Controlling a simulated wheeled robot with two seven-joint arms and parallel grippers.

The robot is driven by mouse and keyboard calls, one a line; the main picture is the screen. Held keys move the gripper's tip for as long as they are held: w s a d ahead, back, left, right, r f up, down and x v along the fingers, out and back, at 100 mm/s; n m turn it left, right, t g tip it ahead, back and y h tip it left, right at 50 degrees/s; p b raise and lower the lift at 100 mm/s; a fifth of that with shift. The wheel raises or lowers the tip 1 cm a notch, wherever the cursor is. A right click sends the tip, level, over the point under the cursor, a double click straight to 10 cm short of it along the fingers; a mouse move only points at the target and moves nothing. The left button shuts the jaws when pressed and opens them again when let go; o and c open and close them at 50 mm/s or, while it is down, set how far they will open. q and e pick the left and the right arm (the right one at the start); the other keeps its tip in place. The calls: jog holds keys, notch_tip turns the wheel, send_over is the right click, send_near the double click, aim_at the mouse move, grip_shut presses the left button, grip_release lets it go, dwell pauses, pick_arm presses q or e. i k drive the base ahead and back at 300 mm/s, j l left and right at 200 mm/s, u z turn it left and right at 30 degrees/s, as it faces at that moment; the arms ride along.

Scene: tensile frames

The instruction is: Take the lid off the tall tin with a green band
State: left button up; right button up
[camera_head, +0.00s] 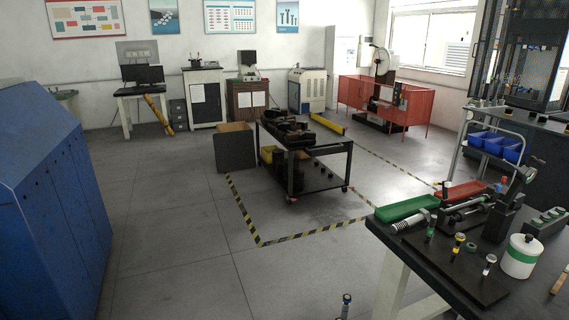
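The tin with a green band (518,258) stands upright on the dark-topped workbench (420,249) at the right. It is a white, round container with a green band around its side. Its pale top, which looks like a lid (524,243), is on it. No gripper is in view, and nothing touches the tin that I can see.
Beside the tin are small upright pieces (489,265), a dark clamp-like device (500,215), a green tray (407,208) and a red tray (461,192). A wooden handle (560,282) lies at the right edge.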

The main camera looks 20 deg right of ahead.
aim_at(526, 243)
jog(key=i+z, duration=0.45)
jog(key=i+j+z, duration=0.25)
jog(key=i+z, duration=0.15)
jog(key=i, duration=0.1)
